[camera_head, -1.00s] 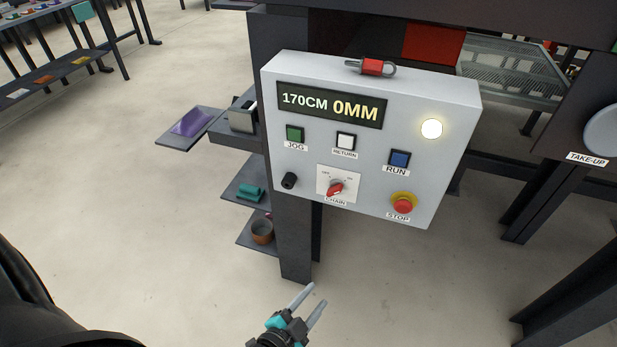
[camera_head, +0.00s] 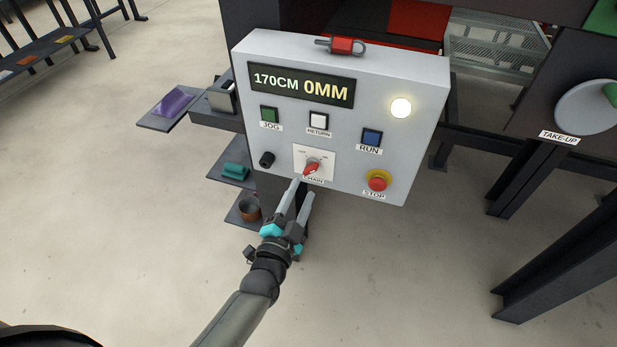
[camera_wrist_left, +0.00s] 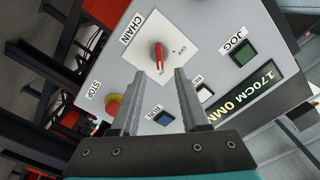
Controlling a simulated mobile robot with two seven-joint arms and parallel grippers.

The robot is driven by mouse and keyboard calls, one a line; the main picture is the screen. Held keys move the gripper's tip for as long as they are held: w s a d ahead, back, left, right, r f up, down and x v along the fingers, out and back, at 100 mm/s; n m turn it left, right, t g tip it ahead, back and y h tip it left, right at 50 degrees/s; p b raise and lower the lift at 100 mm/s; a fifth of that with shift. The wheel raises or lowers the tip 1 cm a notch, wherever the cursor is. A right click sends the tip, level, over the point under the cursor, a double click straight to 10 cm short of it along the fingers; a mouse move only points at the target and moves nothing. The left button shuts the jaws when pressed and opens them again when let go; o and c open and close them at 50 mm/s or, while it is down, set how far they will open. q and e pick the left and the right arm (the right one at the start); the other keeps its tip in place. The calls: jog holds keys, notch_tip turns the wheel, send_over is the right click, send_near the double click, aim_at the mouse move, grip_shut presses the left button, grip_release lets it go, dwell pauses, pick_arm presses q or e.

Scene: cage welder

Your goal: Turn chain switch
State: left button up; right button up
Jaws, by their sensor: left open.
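The chain switch (camera_head: 312,167) is a red rotary knob on a white square plate, low in the middle of the grey control panel (camera_head: 215,0)'s front box face (camera_head: 345,150). In the left wrist view the red knob (camera_wrist_left: 158,56) stands beyond the fingertips, roughly between their lines. My left gripper (camera_head: 301,188) is open and empty, just below the switch, its fingers pointing up at it. In the left wrist view the open fingers (camera_wrist_left: 160,75) show a gap between them, apart from the knob. My right gripper is not in view.
Small shelves (camera_head: 160,123) stand left. Dark steel legs (camera_head: 570,260) stand right.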

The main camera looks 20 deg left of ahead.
aim_at(311, 172)
pick_arm(q)
jog(key=w+b, duration=0.1)
jog(key=w, duration=0.5)
jog(key=shift+d, duration=0.15)
jog(key=shift+c, duration=0.3)
grip_shut()
